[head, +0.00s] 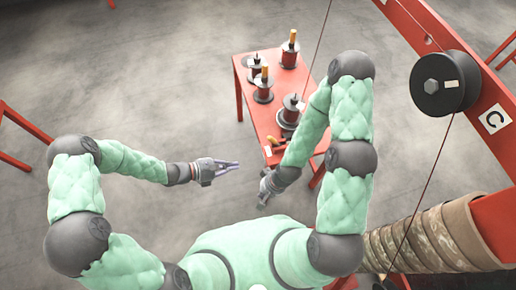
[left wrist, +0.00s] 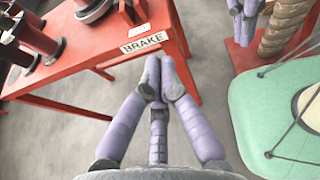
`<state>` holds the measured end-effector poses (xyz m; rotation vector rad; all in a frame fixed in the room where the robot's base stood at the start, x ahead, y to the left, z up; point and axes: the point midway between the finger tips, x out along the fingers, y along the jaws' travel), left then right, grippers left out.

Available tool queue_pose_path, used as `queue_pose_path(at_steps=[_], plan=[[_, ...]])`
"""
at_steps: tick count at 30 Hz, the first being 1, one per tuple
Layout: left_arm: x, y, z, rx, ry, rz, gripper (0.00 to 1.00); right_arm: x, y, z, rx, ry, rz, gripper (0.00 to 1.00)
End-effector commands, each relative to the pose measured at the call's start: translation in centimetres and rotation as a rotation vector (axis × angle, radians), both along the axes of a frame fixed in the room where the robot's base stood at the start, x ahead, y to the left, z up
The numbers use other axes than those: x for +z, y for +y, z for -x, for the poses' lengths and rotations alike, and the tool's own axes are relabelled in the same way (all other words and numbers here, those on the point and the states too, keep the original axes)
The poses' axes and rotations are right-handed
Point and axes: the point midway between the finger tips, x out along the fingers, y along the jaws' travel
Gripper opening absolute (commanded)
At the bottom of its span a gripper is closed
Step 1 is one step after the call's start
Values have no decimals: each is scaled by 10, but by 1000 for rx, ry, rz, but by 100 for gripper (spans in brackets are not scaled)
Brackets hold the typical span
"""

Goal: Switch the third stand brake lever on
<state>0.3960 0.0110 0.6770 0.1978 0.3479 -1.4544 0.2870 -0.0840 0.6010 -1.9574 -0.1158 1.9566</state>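Several spool stands stand on a red table (head: 241,76), including a far one (head: 289,57), a middle one (head: 263,90) and a near one (head: 290,112). I cannot tell which is the third. A small red and yellow part (head: 274,146) lies at the table's near end; I cannot tell whether it is a brake lever. A BRAKE label (left wrist: 144,42) is on the table edge. My left gripper (head: 238,164) is left of the table's near end, empty, its fingertips together in the left wrist view (left wrist: 161,80). My right gripper (head: 265,198) is nearer me; its finger state is unclear.
A large red frame (head: 480,95) with a black wheel (head: 444,82) and a C label stands at the right. A wrapped coil (head: 425,240) is at the lower right. Thin cables cross the right side.

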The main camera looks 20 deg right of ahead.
Motion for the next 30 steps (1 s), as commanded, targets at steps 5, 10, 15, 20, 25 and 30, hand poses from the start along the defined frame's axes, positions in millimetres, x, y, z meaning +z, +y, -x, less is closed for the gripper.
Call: queue_pose_path(at_steps=[5,10,15,20,25,30], plan=[[11,1,-24,95,7,85,0,-4,0,0,0,0,0,0],[13,2,-26,102,6,93,0,-4,0,0,0,0,0,0],[13,1,-25,100,7,92,0,-4,0,0,0,0,0,0],[9,-9,-26,97,7,91,0,-8,0,0,0,0,0,0],[1,-34,-30,94,7,90,0,-19,0,0,0,0,0,0],[-9,-65,-35,94,8,91,0,-32,-1,0,0,0,0,0]])
